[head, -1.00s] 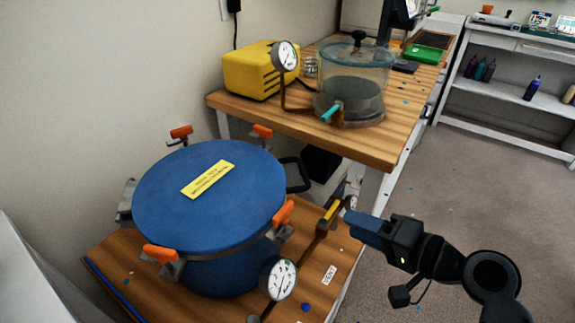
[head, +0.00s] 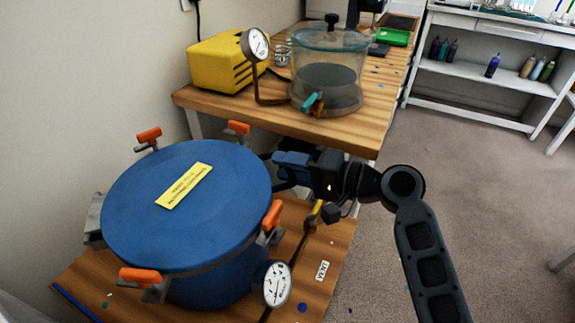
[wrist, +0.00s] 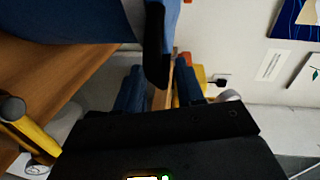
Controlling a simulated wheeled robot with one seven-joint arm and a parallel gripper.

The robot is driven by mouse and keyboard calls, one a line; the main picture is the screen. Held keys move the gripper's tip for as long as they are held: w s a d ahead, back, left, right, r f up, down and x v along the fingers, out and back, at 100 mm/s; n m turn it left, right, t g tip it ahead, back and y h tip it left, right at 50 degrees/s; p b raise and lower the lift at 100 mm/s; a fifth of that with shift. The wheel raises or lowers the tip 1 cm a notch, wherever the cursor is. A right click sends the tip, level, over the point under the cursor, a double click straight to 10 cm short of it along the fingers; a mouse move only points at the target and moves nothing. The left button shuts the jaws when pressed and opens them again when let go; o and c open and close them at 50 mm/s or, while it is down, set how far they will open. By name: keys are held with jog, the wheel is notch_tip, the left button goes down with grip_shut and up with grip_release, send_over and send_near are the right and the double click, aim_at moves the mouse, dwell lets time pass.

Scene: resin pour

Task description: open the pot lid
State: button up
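The blue pot lid (head: 190,210) lies flat on the blue pressure pot (head: 215,283), with a yellow label on top. Orange-handled clamps (head: 270,215) stand around its rim. The lid's black side handle (head: 283,186) sticks out on the right, partly hidden by my gripper. My gripper (head: 280,166) is at this handle. In the wrist view, my gripper's blue fingers (wrist: 159,84) are apart with a gap between them. The black handle end (wrist: 157,50) hangs just ahead of that gap, with the blue lid (wrist: 65,18) to its left. I cannot tell whether it touches a finger.
A wooden bench (head: 320,130) behind holds a yellow pump (head: 215,65) and a clear chamber (head: 328,75). A pressure gauge (head: 277,284) and yellow-handled valve (head: 316,212) are beside the pot, below my gripper. Open floor (head: 470,200) lies to the right.

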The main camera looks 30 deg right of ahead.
jog(key=shift+w+a, duration=0.15)
jog(key=shift+c, duration=0.3)
grip_shut()
dwell(0.3)
